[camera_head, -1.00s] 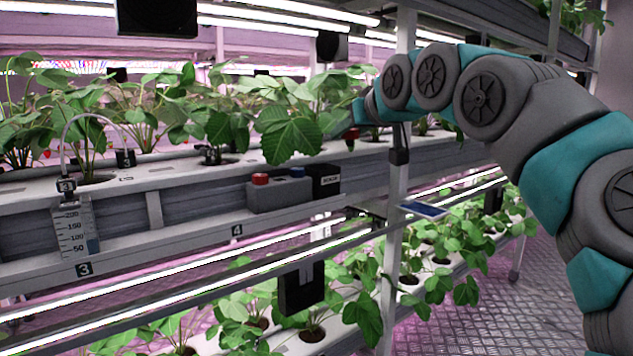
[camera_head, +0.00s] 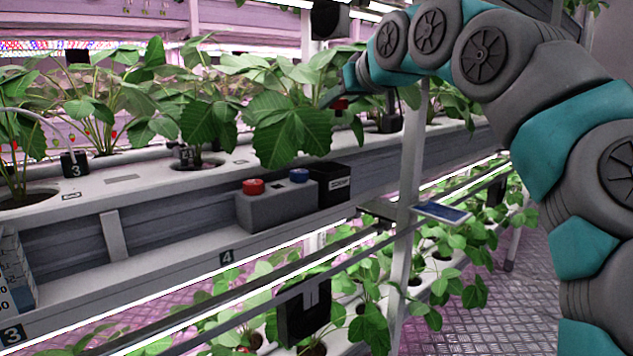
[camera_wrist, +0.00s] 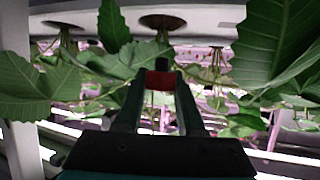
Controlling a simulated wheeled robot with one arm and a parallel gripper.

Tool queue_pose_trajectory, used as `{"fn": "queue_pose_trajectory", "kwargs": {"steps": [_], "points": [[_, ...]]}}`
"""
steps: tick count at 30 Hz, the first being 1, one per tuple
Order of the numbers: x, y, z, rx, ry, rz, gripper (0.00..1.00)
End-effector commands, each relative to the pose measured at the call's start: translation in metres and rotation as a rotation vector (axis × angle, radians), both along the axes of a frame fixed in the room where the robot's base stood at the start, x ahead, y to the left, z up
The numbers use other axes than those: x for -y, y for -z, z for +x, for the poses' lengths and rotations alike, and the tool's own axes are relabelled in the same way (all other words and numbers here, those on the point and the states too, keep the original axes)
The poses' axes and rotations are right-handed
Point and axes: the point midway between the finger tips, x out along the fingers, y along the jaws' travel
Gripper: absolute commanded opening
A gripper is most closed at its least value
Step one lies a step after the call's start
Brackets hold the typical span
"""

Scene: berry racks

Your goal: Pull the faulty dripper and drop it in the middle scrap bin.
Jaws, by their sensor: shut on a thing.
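My gripper (camera_wrist: 160,88) is shut on a small red block with a dark top, the red dripper (camera_wrist: 160,80), held between its fingertips. In the head view the red dripper (camera_head: 340,104) shows at the end of my arm, beside strawberry leaves and above the rack gutter. Leaves hide much of my gripper there. I cannot tell whether the dripper is clear of its plant hole. A black dripper marked 3 (camera_head: 74,164) stands in the gutter at the left. I cannot identify a middle scrap bin with certainty.
A grey box (camera_head: 270,212) with red and blue knobs sits on the gutter's front ledge, with a black box (camera_head: 331,184) beside it. A white post (camera_head: 408,180) stands right of them. A black box (camera_head: 304,312) hangs lower down. The metal floor (camera_head: 480,315) is clear at right.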

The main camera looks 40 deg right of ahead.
Motion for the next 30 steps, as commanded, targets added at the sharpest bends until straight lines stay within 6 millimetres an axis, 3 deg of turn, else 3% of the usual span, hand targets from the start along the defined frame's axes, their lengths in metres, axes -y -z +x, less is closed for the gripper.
{"fn": "queue_pose_trajectory", "kwargs": {"steps": [5,18,30], "points": [[0.001,0.008,-0.001,0.003,0.001,0.002,0.00],[0.000,0.056,0.000,-0.001,0.000,0.002,0.00],[0.000,0.060,0.000,0.000,0.000,0.001,0.00]]}}
